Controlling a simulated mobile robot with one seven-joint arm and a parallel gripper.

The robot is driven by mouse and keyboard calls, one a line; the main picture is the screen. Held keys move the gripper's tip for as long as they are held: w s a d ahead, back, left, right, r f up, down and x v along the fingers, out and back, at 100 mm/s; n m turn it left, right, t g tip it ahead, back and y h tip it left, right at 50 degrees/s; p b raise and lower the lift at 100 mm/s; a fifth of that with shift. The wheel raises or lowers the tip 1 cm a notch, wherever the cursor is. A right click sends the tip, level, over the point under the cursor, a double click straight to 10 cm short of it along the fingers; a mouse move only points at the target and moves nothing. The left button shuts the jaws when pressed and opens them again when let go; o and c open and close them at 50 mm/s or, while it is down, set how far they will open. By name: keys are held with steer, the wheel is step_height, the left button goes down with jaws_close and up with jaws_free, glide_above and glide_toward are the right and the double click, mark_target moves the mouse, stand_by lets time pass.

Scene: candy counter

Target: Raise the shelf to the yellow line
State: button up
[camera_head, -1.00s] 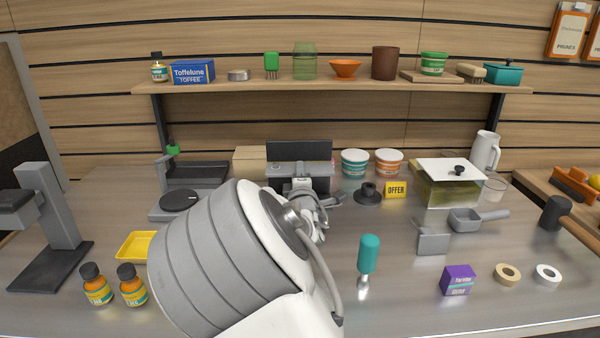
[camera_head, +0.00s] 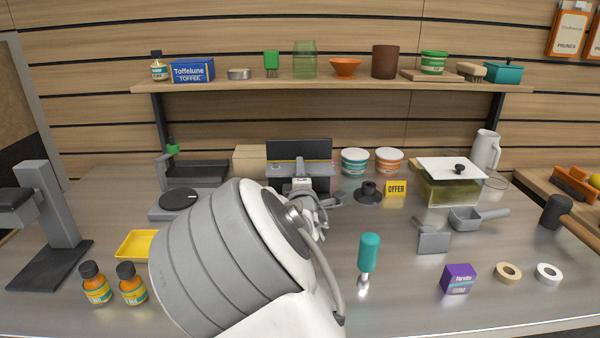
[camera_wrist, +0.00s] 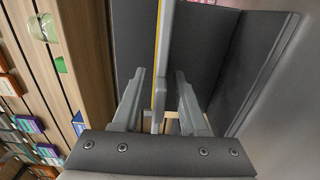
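A dark grey stand (camera_head: 300,147) with an upright back panel sits at the middle of the counter, partly hidden by my arm. A thin yellow line (camera_head: 288,161) runs across it, just above a grey shelf edge (camera_head: 318,169). In the wrist view, a narrow grey bar (camera_wrist: 166,50) with a yellow strip (camera_wrist: 157,60) along its left side runs between dark panels. My gripper (camera_wrist: 160,75) has its fingers apart, one on each side of this bar, with gaps visible. In the head view my gripper (camera_head: 308,198) is at the stand's front, its fingertips hard to make out.
Tubs (camera_head: 355,162), an offer sign (camera_head: 396,188) and a lidded clear container (camera_head: 450,190) stand to the right. A wall shelf (camera_head: 330,87) with goods runs above. The right front counter holds a teal-handled tool (camera_head: 369,252) and a purple box (camera_head: 458,279).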

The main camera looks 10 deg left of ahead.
steer(key=shift+s, duration=0.1)
steer(key=p+v, duration=0.1)
steer(key=v, duration=0.6)
steer(key=shift+s, duration=0.15)
stand_by(0.4)
